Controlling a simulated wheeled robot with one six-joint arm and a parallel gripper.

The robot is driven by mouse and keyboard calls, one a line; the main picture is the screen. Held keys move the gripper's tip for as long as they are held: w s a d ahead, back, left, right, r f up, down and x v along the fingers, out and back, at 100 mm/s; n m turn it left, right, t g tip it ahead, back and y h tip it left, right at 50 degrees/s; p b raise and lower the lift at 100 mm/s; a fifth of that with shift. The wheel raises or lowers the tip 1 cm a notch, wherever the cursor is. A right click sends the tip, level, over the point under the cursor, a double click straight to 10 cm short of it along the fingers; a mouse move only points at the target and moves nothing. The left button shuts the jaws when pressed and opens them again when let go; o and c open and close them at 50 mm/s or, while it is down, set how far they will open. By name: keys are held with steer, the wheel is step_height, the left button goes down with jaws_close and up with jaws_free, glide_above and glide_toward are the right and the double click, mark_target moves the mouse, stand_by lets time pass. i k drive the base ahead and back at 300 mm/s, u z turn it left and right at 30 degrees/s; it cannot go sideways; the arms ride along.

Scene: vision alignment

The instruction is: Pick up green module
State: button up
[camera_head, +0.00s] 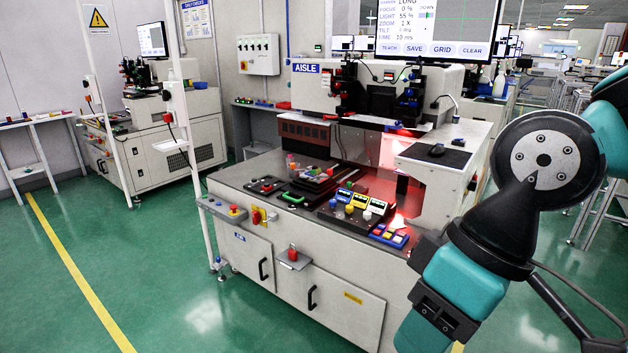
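A small green piece (292,198) lies on a dark plate at the front left of the machine's worktop. I cannot tell whether it is the green module. To its right, a dark panel (340,216) bears a row of small modules with coloured faces: a blue one (344,194), a yellow one (360,201) and a pale one (377,207). They are too small to make out clearly. My arm fills the right side, well to the right of these pieces. My gripper does not show; the arm runs out of the bottom edge.
The machine's cabinet (300,275) stands on a green floor. A blue pad with coloured buttons (389,236) sits at the worktop's front right. A red button box (233,210) juts out at the left. A white housing (440,172) rises at the right. The floor left of the cabinet is clear.

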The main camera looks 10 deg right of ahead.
mark_target(315, 170)
steer(key=u, duration=0.55)
steer(key=i, duration=0.75)
steer(key=u, duration=0.65)
steer(key=i, duration=1.3)
steer(key=z, duration=0.5)
steer(key=i, duration=0.9)
steer(key=z, duration=1.15)
steer(key=i, duration=0.5)
steer(key=z, duration=0.3)
